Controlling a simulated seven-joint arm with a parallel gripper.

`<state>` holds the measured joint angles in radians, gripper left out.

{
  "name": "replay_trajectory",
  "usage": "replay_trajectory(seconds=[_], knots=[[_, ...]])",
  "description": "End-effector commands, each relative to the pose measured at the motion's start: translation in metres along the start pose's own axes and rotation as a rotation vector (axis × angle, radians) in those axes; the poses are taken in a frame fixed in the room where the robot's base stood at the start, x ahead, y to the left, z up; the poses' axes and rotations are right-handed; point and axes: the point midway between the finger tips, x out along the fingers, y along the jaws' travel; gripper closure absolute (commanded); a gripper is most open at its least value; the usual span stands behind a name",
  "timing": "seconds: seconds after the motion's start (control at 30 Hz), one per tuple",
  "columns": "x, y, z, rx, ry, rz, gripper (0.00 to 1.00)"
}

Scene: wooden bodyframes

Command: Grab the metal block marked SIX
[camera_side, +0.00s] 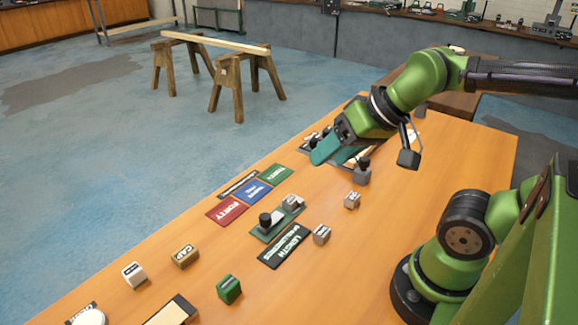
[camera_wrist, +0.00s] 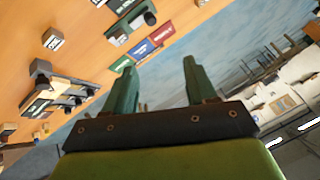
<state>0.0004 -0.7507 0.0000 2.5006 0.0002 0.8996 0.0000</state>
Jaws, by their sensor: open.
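Small grey metal-looking blocks sit on the wooden table: one block (camera_side: 352,201) right of the middle, another block (camera_side: 321,235) beside the black LENGTH plate, and one block (camera_side: 292,203) on a dark green fixture. Their labels are too small to read, so I cannot tell which is marked SIX. In the wrist view a grey labelled block (camera_wrist: 53,39) lies at the upper left, apart from my fingers. My gripper (camera_side: 325,150) is above the far part of the table, tilted, with teal fingers. In the wrist view my gripper (camera_wrist: 162,78) is open and empty.
The green fixture (camera_side: 265,234) carries a black knob. Red, blue and green plates (camera_side: 227,211) lie along the far edge. A tan CAP block (camera_side: 185,256), a white block (camera_side: 134,274) and a green block (camera_side: 229,289) are nearer. The table's right part is mostly clear.

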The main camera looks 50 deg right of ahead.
Motion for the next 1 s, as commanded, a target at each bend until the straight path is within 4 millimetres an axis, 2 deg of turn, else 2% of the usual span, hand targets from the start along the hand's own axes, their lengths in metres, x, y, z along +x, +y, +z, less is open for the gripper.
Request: replay_trajectory(seconds=[0.4, 0.47, 0.73, 0.87, 1.0], knots=[[0.0, 0.0, 0.0, 0.0, -0.001, 0.0, 0.44], [0.0, 0.0, 0.0, 0.0, -0.001, 0.0, 0.38], [0.001, -0.001, 0.001, -0.002, -0.004, 0.0, 0.38], [0.013, 0.001, 0.002, 0.004, -0.059, 0.013, 0.38], [0.036, 0.003, -0.015, 0.064, -0.163, 0.06, 0.38]])
